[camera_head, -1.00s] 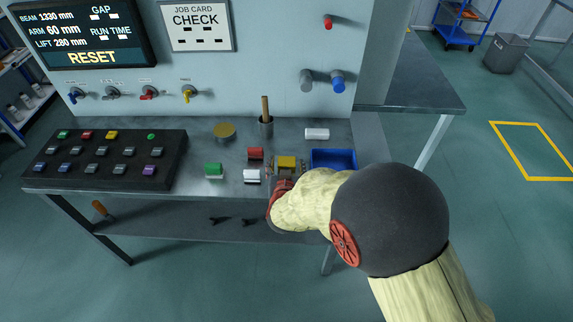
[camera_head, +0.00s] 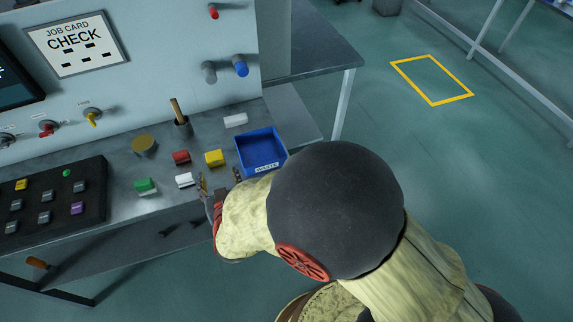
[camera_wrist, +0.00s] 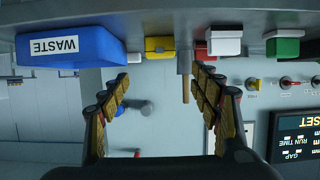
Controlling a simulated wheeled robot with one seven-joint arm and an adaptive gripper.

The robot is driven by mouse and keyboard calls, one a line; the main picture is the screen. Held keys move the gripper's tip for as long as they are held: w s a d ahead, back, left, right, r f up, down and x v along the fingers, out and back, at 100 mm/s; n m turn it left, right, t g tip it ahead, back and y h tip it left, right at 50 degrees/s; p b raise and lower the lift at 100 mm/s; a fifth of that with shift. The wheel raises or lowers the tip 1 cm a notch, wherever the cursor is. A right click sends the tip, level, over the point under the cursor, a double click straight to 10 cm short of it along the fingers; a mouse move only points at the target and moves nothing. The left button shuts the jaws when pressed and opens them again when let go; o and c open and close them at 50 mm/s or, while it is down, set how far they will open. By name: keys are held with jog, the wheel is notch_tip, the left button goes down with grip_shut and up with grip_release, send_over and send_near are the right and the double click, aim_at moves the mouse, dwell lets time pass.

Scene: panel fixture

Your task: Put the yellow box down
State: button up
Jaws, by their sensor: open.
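The yellow box (camera_head: 214,158) rests on the grey bench, between the red block and the blue waste bin. It also shows in the wrist view (camera_wrist: 158,47), which is upside down, beyond my fingers and apart from them. My gripper (camera_head: 220,184) is at the bench's front edge, just in front of the yellow box, with its fingers spread. In the wrist view my gripper (camera_wrist: 160,92) is wide open with nothing between its pads.
The blue waste bin (camera_head: 262,150) stands right of the yellow box. A red block (camera_head: 181,157), a white block (camera_head: 184,180), a green block (camera_head: 146,185) and a white cylinder (camera_head: 235,120) are nearby. A cup with a stick (camera_head: 182,125) stands behind.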

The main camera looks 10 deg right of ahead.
jog(key=s+d+r+g+y, duration=0.1)
jog(key=d+r+g, duration=0.3)
jog(key=d+r, duration=1.15)
jog(key=s+d+r+m+g+h, duration=0.1)
jog(key=s+d+r+h, duration=0.1)
jog(key=s+d, duration=0.7)
jog(key=s+d+r+m+g+h, duration=0.1)
jog(key=s+d+r+g+h, duration=0.1)
jog(key=s+d, duration=0.7)
jog(key=shift+r+m, duration=0.3)
jog(key=shift+r, duration=0.6)
jog(key=shift+s+a, duration=0.1)
jog(key=shift+c, duration=0.4)
